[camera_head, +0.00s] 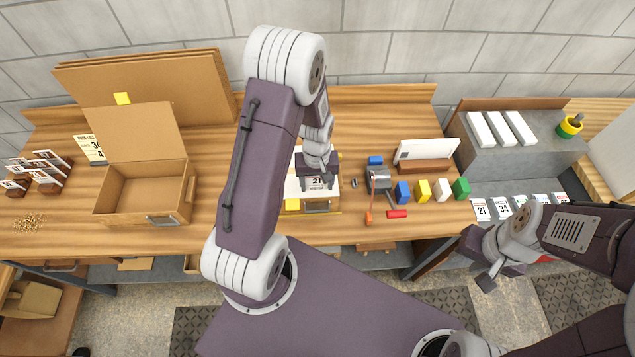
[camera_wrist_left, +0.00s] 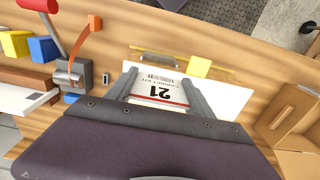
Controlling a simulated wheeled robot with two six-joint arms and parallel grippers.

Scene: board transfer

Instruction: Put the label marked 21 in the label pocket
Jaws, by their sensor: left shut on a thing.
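A metal label pocket (camera_wrist_left: 157,58) is on the box's front side, just beyond the label. I see a gap between label and pocket.
A tape dispenser (camera_head: 379,179) and several coloured blocks (camera_head: 423,190) stand right of the box. A yellow note (camera_head: 291,204) is on its front left corner. Label cards (camera_head: 503,209) lie in a grey rack at the right.

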